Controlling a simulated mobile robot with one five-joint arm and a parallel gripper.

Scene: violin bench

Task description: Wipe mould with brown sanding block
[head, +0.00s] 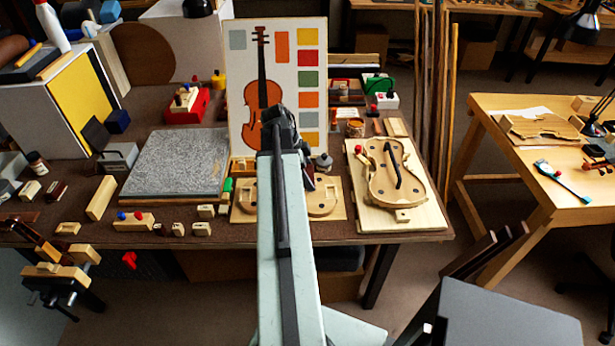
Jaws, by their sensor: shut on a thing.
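My gripper (283,130) is at the far end of my arm, over the middle of the bench and in front of the upright violin chart. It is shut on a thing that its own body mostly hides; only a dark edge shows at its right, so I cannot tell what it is. A flat pale wooden mould (325,202) with round holes lies below, its middle hidden behind my arm. A violin-shaped wooden form (384,187) with a dark strip inside lies on a board to the right. I cannot pick out the brown sanding block for certain.
A grey stone slab (176,163) lies left of my arm. Several small wooden blocks line the bench's front left. The violin chart (308,78) stands close behind my gripper. A red box (186,104) and jars stand at the back. Another table (500,112) is at the right.

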